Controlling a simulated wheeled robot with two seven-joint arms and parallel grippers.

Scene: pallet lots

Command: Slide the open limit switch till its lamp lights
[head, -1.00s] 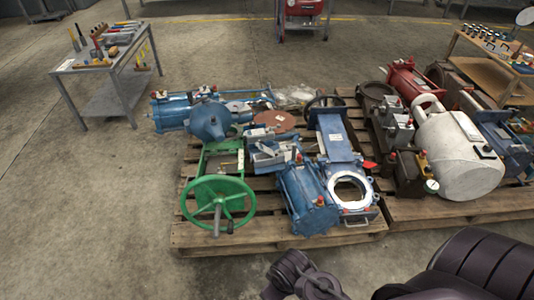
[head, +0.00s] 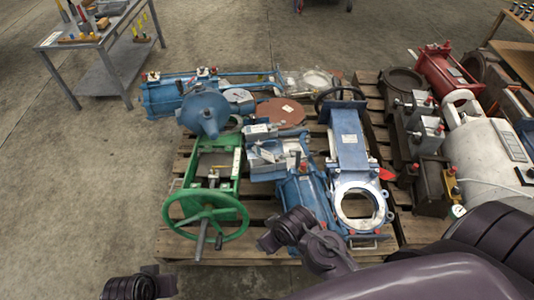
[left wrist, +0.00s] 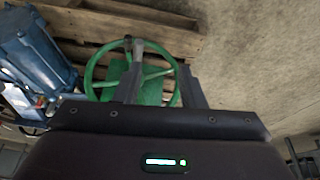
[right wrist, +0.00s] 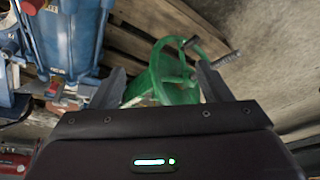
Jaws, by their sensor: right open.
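A green valve (head: 214,172) with a green handwheel (head: 172,214) lies on the pallet. I cannot tell whether the block is the open limit switch, and I make out no lamp. My left gripper (left wrist: 159,66) is open and empty, with the handwheel (left wrist: 91,75) beyond its fingers in the left wrist view. My right gripper (right wrist: 160,66) is open and empty, with the green wheel (right wrist: 155,68) beyond its fingers. Both seem apart from the valve.
A blue gate valve (head: 348,140) and a blue actuator (head: 305,195) lie right of the green valve on the wooden pallet (head: 270,252). A white cylinder (head: 480,150) and red parts (head: 440,70) crowd the right pallet. A grey tool table (head: 75,42) stands back left. Floor at left is clear.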

